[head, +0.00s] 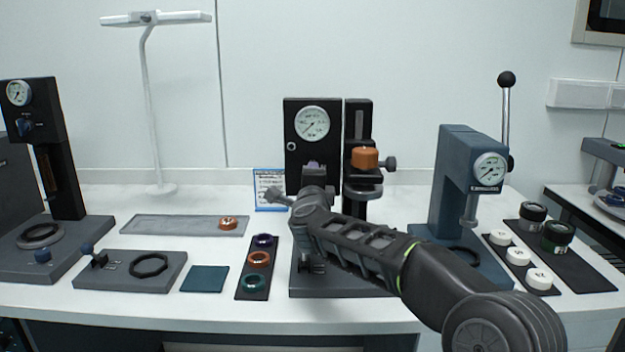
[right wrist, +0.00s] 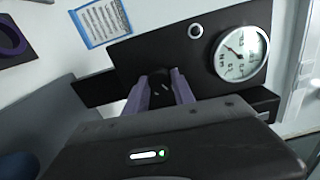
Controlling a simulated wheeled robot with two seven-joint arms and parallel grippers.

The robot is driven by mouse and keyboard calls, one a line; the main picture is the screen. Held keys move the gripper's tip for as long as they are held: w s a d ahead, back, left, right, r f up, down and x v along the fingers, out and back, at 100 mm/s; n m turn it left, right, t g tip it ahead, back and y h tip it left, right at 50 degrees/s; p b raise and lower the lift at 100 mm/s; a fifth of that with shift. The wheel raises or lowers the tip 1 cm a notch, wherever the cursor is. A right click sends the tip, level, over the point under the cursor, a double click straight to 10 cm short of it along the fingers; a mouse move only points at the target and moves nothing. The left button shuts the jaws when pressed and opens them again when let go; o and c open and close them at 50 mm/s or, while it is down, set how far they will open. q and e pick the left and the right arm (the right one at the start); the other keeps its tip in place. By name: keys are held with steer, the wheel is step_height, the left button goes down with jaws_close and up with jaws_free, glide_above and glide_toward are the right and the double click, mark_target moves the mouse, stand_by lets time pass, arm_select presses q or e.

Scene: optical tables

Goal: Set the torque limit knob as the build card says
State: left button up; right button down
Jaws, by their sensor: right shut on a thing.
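The build card (head: 267,187) is a blue-edged white sheet standing left of the black gauge station (head: 297,161); its text is too small to read. It also shows in the right wrist view (right wrist: 101,20). The station's panel carries a round white gauge (head: 312,124) and a small round indicator (head: 292,146). My right gripper (right wrist: 162,84) is shut on a small dark knob (right wrist: 159,80) low on the panel's face, with one finger on each side. In the head view my right arm and hand hide the knob. My left gripper is in neither view.
An orange block (head: 365,158) sits in the fixture right of the panel. A blue press (head: 462,185) with a lever stands farther right. A black strip (head: 240,290) with several coloured rings and a grey tray (head: 150,226) lie to the left.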

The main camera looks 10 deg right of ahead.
steer(key=c, duration=1.1)
jaws_free()
steer(key=shift+o, duration=0.2)
steer(key=v, duration=0.8)
steer(key=shift+b, duration=0.45)
steer(key=shift+w, duration=0.15)
